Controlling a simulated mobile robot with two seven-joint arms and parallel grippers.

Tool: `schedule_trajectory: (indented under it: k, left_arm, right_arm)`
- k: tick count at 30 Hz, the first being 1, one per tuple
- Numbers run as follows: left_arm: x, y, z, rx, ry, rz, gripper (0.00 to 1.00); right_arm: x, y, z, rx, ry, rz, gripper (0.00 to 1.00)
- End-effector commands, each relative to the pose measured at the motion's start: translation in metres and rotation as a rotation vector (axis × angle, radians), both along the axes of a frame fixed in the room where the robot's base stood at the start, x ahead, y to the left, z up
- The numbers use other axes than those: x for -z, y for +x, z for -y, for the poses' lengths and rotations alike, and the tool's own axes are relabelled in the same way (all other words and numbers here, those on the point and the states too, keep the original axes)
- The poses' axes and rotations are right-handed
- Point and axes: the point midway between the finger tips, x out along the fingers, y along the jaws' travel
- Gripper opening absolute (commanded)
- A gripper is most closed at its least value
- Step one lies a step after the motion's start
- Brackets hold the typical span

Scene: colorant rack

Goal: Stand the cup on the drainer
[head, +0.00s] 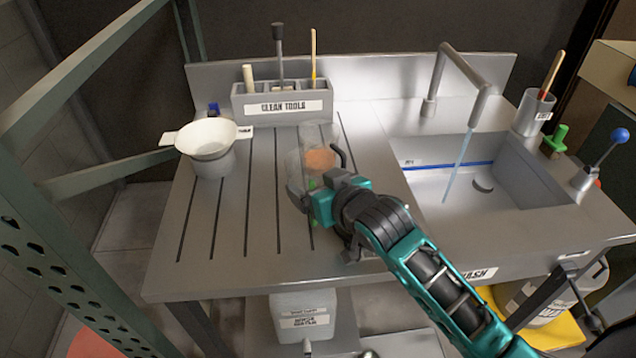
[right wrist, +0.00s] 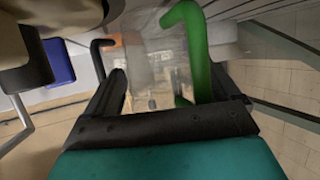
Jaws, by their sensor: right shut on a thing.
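A clear see-through cup (head: 309,140) with an orange patch is at the tip of my right gripper (head: 306,192), over the slotted drainer (head: 228,225) left of the sink. My right gripper is shut on the cup. In the right wrist view the clear cup (right wrist: 153,70) is between the fingers, with a green hooked part (right wrist: 195,50) beside it. A black hooked part shows beside the cup in the head view. I cannot tell whether the cup's base touches the drainer. My left gripper is not in view.
A grey tool holder (head: 282,106) marked CLEAN TOOLS stands behind the cup. A white bowl (head: 206,137) sits on a grey pot at the left. The sink (head: 480,180), with running tap (head: 461,60), is right. The drainer's front left is clear.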

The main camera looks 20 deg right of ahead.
Motion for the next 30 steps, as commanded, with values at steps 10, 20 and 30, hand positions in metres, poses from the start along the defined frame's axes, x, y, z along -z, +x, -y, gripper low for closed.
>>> schedule_trajectory:
  k: [10, 20, 30]
  left_arm:
    - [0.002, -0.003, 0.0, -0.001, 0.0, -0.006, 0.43]
    - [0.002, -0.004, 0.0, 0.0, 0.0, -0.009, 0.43]
    - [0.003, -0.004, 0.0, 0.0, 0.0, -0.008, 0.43]
  right_arm:
    - [0.003, 0.0, 0.0, 0.0, 0.001, 0.0, 0.96]
    - [-0.001, 0.0, 0.0, 0.0, 0.0, 0.001, 1.0]
    - [-0.02, -0.047, 0.005, -0.001, 0.0, -0.001, 1.0]
